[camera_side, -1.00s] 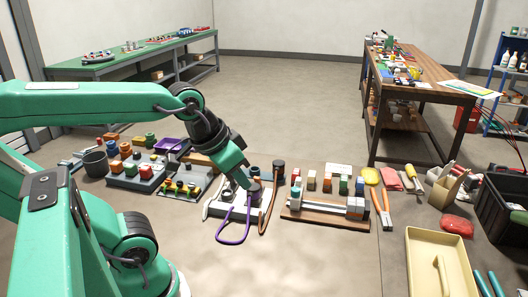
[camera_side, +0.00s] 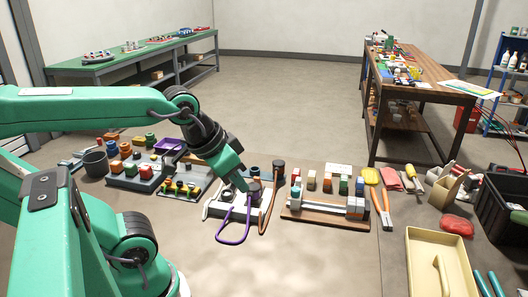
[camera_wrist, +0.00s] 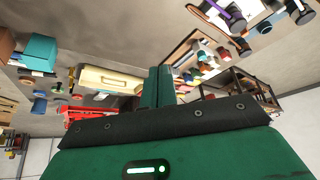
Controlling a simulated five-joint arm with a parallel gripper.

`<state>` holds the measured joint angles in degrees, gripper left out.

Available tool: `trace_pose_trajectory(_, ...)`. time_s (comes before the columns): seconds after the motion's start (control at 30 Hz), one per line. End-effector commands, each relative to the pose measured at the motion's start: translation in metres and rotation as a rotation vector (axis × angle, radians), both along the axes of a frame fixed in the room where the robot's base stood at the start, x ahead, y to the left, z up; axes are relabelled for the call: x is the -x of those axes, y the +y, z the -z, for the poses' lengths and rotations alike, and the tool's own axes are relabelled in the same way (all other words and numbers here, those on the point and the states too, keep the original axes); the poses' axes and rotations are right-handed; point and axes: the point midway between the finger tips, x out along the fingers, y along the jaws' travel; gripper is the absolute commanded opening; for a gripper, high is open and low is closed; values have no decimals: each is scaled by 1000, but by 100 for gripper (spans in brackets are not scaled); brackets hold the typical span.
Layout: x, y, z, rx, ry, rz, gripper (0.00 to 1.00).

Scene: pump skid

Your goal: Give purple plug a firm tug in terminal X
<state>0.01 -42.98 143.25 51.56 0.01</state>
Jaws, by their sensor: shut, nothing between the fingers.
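The purple plug (camera_side: 254,187) stands on the white terminal block (camera_side: 225,209) in the middle of the bench, with a purple cable (camera_side: 220,241) looping forward from it. Which terminal bears the letter X cannot be read. My gripper (camera_side: 243,185) is tilted down, with its tips just left of the plug in the side view. I cannot tell whether they touch it. In the wrist view the green fingers (camera_wrist: 160,86) lie together with nothing visible between them. Part of the white block (camera_wrist: 258,12) shows at the top right there.
A dark-capped post with a brown cable (camera_side: 278,169) stands right of the plug. A wooden board with colored blocks (camera_side: 320,215) lies further right. Blocks and fixtures (camera_side: 180,187) crowd the left. A cream tray (camera_side: 418,285) is at the front right. The bench in front of the cable is clear.

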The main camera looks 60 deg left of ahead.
Motion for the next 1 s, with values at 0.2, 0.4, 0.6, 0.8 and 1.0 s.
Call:
trace_pose_trajectory(0.2,0,0,0,0,0,0,0)
trace_pose_trajectory(0.4,-1,0,0,0,2,-1,26)
trace_pose_trajectory(0.6,-9,6,0,-7,24,-13,65)
trace_pose_trajectory(0.8,-30,21,2,-18,77,-38,66)
trace_pose_trajectory(1.0,-57,43,10,-27,146,-69,66)
